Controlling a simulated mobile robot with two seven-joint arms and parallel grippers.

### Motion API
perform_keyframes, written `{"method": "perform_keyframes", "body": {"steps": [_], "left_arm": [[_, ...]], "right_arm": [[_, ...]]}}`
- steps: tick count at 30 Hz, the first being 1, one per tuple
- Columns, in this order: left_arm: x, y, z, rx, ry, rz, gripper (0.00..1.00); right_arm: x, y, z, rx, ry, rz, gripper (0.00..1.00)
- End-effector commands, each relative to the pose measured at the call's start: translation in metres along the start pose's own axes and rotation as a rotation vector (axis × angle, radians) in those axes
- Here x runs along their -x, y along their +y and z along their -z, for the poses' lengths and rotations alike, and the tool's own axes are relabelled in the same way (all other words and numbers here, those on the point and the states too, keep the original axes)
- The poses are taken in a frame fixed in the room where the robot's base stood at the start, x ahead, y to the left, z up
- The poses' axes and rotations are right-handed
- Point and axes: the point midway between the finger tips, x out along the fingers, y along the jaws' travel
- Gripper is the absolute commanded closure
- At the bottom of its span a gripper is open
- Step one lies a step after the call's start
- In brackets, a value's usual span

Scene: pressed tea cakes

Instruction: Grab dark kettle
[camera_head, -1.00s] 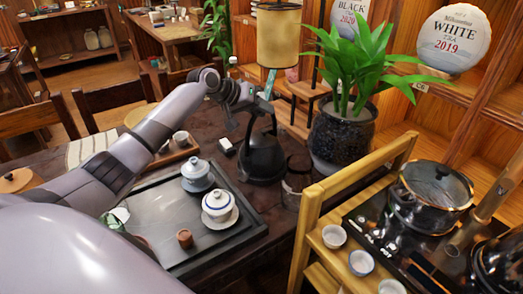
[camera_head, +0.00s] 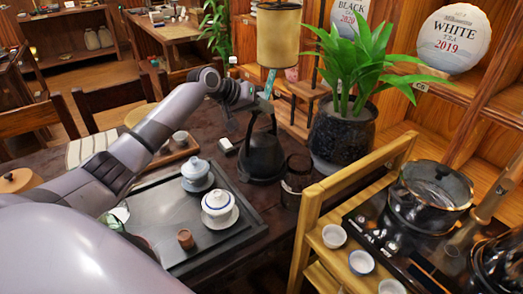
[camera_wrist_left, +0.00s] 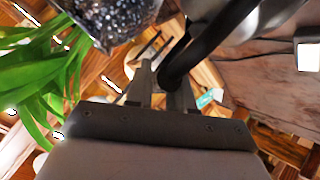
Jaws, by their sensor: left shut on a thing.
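The dark kettle (camera_head: 262,157) stands upright on the dark table, behind the tea tray, or so close above it that I cannot tell. Its tall loop handle rises from the body. My left gripper (camera_head: 262,101) reaches in from the left and is shut on the top of this handle. In the left wrist view the two fingers of the left gripper (camera_wrist_left: 160,92) close around the dark handle (camera_wrist_left: 190,55), and part of the kettle body (camera_wrist_left: 260,20) shows at the top. My right gripper is not in view.
A potted plant (camera_head: 342,134) stands right of the kettle, and a dark glass vessel (camera_head: 297,180) stands close at its lower right. The tea tray (camera_head: 150,205) with lidded cups lies in front. A wooden stand (camera_head: 310,225) with another pot is at right.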

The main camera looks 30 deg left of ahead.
Motion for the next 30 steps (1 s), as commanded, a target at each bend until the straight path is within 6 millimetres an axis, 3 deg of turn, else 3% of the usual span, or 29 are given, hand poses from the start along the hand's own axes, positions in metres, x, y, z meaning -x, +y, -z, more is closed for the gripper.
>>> {"method": "perform_keyframes", "body": {"steps": [30], "left_arm": [[0.0056, 0.0051, 0.0069, 0.000, 0.007, -0.004, 1.00]], "right_arm": [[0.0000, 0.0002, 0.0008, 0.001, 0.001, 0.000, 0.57]]}}
